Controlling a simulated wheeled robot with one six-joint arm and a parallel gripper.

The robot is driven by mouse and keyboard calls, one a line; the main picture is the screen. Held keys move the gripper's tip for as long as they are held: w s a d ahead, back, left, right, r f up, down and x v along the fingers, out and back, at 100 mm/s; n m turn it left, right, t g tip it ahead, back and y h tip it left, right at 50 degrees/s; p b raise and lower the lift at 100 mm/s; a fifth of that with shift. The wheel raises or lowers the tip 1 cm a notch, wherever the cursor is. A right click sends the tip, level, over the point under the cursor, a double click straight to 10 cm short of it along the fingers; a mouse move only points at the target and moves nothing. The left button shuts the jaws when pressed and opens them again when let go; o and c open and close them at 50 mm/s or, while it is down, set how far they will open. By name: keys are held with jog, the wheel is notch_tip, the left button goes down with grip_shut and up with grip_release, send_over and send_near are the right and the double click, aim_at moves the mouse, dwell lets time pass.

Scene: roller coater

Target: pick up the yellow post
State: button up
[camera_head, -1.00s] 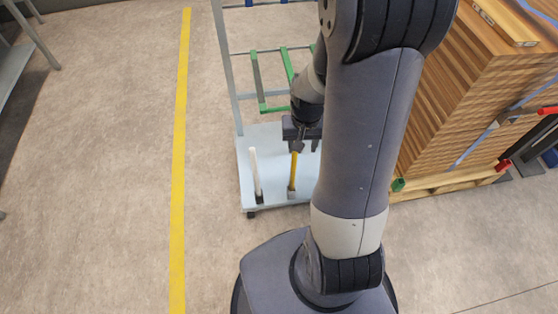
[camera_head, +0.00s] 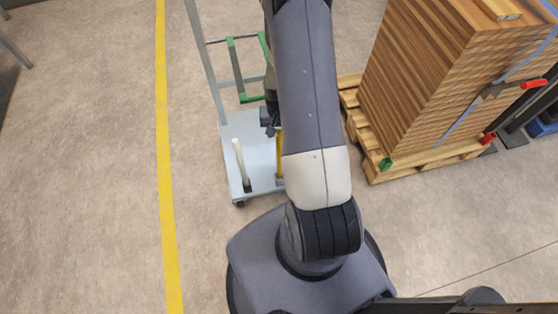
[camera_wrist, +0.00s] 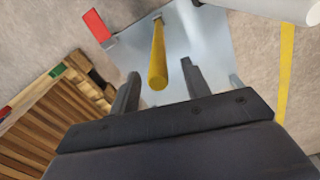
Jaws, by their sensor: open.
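The yellow post (camera_head: 280,158) stands upright on the pale blue plate of a cart (camera_head: 262,176). My arm partly hides it in the head view. In the wrist view the yellow post (camera_wrist: 158,55) shows whole, its near end between the lines of the two fingers. My gripper (camera_wrist: 160,70) is open and empty, pointing down toward the post, with one finger to each side. I cannot tell whether the post's end is within the jaws. In the head view only a dark bit of my gripper (camera_head: 268,120) shows beside my arm.
A white post (camera_head: 241,165) stands left of the yellow one; a large white cylinder (camera_wrist: 275,8) is close in the wrist view. Stacked wood on a pallet (camera_head: 420,158) stands right. Floor left is clear.

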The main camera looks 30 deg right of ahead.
aim_at(279, 140)
notch_tip(279, 140, down, 5)
jog(key=shift+s+f+b, duration=0.1)
jog(key=shift+b, duration=0.3)
jog(key=shift+c, duration=0.2)
grip_shut()
